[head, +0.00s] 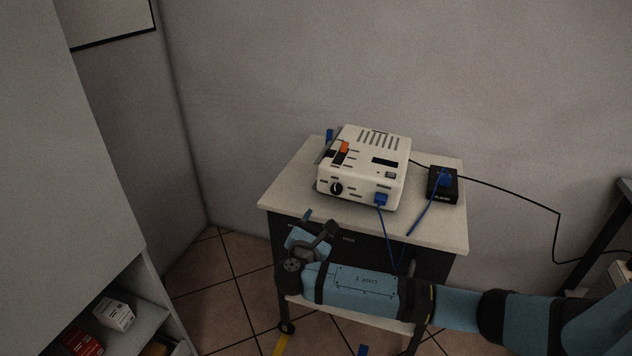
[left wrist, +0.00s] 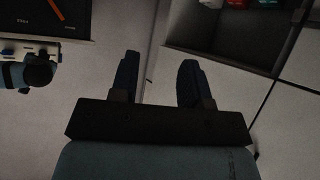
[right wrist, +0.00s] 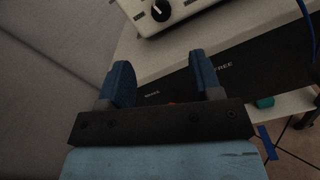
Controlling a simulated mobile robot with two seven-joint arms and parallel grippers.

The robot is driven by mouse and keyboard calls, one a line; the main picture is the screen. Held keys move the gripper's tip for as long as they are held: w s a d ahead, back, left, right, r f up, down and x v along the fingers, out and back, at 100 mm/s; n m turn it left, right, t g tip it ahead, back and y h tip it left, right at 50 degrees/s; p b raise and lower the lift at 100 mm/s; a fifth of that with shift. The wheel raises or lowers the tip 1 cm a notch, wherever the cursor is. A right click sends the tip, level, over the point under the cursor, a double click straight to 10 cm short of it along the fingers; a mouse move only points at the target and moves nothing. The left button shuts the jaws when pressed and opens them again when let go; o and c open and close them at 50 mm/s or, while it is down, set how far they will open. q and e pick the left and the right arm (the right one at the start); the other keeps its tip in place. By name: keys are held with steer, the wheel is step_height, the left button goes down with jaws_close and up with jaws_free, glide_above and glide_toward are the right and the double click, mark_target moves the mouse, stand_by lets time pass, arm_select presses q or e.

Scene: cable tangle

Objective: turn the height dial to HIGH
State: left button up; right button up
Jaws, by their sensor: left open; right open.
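The height dial is most likely the black round knob (head: 336,188) on the lower left of the front face of a white box-shaped device (head: 394,147). The knob also shows in the right wrist view (right wrist: 160,10), at the top, with a pale pointer mark; its lettering is too small to read. My right gripper (right wrist: 160,78) is open and empty, its fingers pointing toward the cart's front edge, below and apart from the knob. In the head view my right arm reaches in from the right, in front of the cart. My left gripper (left wrist: 160,75) is open and empty, away from the device.
The device stands on a cart top (head: 290,190). A black adapter box (head: 434,196) with a blue plug sits right of it. A blue cable (head: 384,226) hangs over the front edge. A shelf with a white box (head: 115,314) and a red box (head: 83,344) stands at left.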

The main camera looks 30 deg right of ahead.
mark_target(336, 191)
steer(key=b+x, duration=0.2)
steer(key=x, duration=1.1)
steer(key=shift+w+d+f, duration=0.1)
steer(key=shift+w+d, duration=0.05)
steer(key=shift+d, duration=0.05)
steer(key=c, duration=0.9)
